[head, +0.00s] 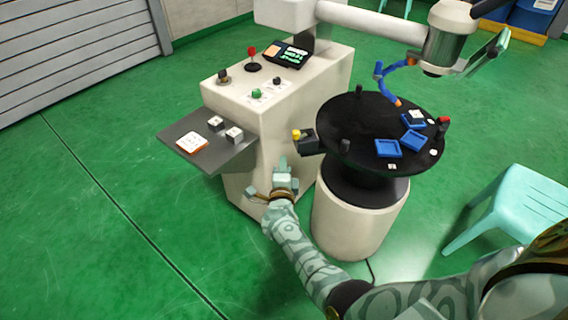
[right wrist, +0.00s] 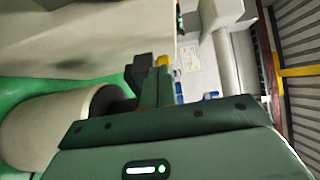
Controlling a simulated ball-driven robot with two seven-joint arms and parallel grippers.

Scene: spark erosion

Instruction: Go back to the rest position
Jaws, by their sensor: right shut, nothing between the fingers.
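My right gripper (head: 283,163) is shut and empty. It hangs in front of the cream control cabinet (head: 240,187), left of the round black table (head: 372,125) and below its level. My right arm reaches to it from the lower right. In the right wrist view the closed fingers (right wrist: 156,82) point away from the camera, with nothing held between them. My left gripper is not in view.
Blue trays (head: 388,148) lie on the black table. A grey shelf (head: 190,132) with white blocks sticks out left of the cabinet. A mint stool (head: 525,205) stands at right. A blue hose (head: 396,69) hangs above the table. Green floor is free at left.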

